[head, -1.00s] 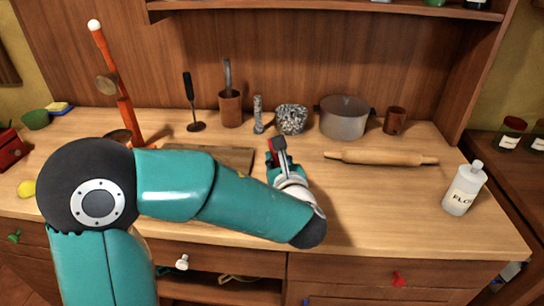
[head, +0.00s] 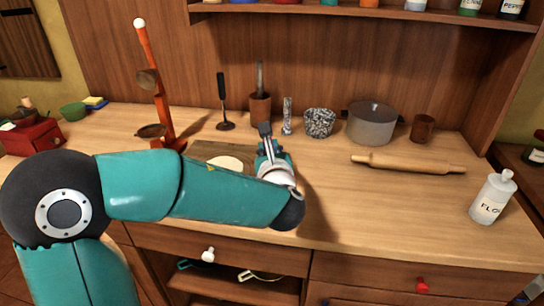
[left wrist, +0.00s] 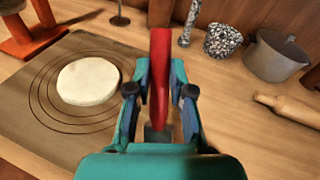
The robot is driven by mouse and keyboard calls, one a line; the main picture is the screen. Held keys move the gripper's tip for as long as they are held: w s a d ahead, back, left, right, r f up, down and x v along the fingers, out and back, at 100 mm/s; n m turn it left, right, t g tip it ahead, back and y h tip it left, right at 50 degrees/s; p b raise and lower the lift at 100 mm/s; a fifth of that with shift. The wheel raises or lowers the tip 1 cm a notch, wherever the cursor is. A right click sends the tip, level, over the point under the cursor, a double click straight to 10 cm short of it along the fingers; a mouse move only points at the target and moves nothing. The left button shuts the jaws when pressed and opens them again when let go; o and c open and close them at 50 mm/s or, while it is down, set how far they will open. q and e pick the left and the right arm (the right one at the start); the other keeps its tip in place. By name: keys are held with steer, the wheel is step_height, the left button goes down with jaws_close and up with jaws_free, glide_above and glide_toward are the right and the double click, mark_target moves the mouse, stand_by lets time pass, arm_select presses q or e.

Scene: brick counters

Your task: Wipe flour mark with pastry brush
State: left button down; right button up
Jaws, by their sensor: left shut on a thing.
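My left gripper (head: 268,148) is over the counter at the right edge of the board. It is shut on the pastry brush (left wrist: 160,65), which has a red handle and a dark grey end. The brush also shows as a small dark shape in the head view (head: 265,129). The brown board or mat (left wrist: 30,125), printed with rings, carries a round pale dough disc (left wrist: 88,82). The disc is left of the gripper and partly behind my arm in the head view (head: 224,163). I cannot make out a separate flour mark. My right gripper is not in view.
Along the back stand an orange stand (head: 160,90), a utensil pot (head: 260,108), a speckled bowl (head: 319,122), a grey pot (head: 371,124) and a brown cup (head: 422,128). A rolling pin (head: 408,163) and a flour bottle (head: 491,198) are at right. The front right counter is clear.

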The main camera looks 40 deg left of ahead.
arm_select(q)
steer(key=shift+d+r+p, duration=0.1)
steer(key=shift+r+p, duration=1.8)
steer(key=shift+r, duration=1.1)
steer(key=shift+r, duration=0.15)
steer(key=w+d+r+p, duration=0.4)
steer(key=w+d+p, duration=0.2)
steer(key=f+b, duration=0.2)
steer(key=f, duration=0.1)
steer(key=f+b, duration=0.1)
steer(key=f, duration=0.1)
steer(key=shift+s+a+f, duration=0.15)
steer(key=shift+s+a, duration=0.05)
steer(key=shift+a, duration=0.05)
